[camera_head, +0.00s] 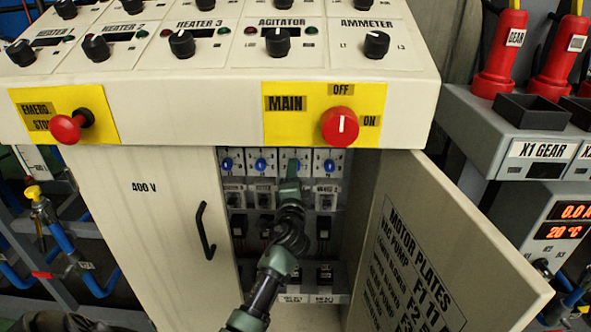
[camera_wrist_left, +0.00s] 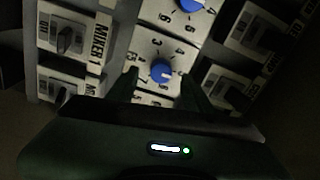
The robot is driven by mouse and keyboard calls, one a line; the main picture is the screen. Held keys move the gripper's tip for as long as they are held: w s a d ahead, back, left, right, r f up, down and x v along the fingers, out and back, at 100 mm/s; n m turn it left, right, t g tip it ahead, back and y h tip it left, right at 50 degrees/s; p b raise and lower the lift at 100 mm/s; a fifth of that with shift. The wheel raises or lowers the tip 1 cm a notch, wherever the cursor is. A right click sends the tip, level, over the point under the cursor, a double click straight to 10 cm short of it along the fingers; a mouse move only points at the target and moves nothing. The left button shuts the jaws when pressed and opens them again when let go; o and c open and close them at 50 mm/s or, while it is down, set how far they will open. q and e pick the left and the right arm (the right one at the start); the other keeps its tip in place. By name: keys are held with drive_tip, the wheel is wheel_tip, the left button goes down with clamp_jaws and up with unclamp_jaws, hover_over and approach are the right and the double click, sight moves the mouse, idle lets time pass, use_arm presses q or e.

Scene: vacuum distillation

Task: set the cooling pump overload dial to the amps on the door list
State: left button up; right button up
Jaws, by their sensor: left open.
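Inside the open cabinet, a row of overload units carries blue dials; one blue dial (camera_head: 294,165) is just beyond my left gripper (camera_head: 291,184). In the left wrist view a blue dial (camera_wrist_left: 162,72) with a pale mark and printed numbers lies between and just ahead of the fingers of my left gripper (camera_wrist_left: 160,88). The gripper is open, a finger on either side of the dial, with no contact visible. The pointer's exact reading is unclear. The door list (camera_head: 418,265), headed MOTOR PLATES, is on the open door; its lower lines are partly cut off. My right gripper is out of view.
The open door (camera_head: 465,230) stands to the right of the cabinet opening. Above hangs the console with the red MAIN switch (camera_head: 340,126) and the red emergency stop (camera_head: 67,128). The closed left door (camera_head: 150,215) has a black handle. Switches and relays sit below the dials.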

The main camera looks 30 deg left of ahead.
use_arm(q)
drive_tip(key=shift+v, duration=2.35)
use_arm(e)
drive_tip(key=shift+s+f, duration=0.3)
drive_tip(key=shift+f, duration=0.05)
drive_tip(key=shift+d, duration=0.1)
